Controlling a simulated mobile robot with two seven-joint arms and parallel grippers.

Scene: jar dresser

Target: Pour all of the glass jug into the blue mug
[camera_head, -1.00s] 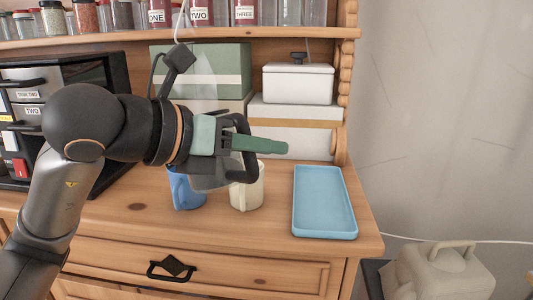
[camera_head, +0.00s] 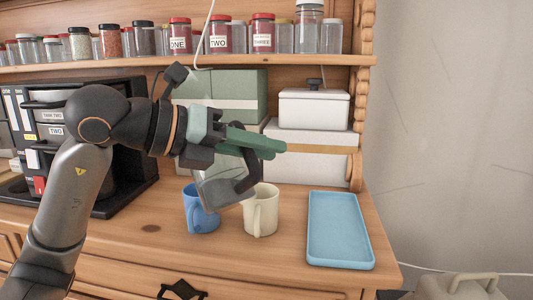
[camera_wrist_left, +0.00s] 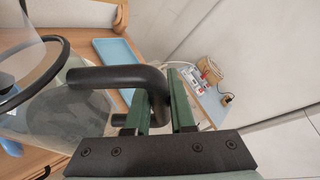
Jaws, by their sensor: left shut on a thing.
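The blue mug (camera_head: 197,216) stands upright on the dresser top, left of a cream mug. The clear glass jug (camera_head: 222,190) hangs tilted just above and in front of the blue mug's right side, and it hides part of that mug. My left gripper (camera_head: 272,148) is shut on the jug's black handle. In the left wrist view, its green fingers (camera_wrist_left: 168,103) close around the handle (camera_wrist_left: 115,77), and the jug's glass body (camera_wrist_left: 65,115) and dark rim fill the left. I cannot tell how much is in the jug. My right gripper is not in view.
The cream mug (camera_head: 262,212) stands close to the right of the blue mug. A light blue tray (camera_head: 369,255) lies farther right. A white lidded pot (camera_head: 313,110) sits on boxes behind. A dark drawer unit (camera_head: 130,160) stands left, behind my arm. Jars line the shelf above.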

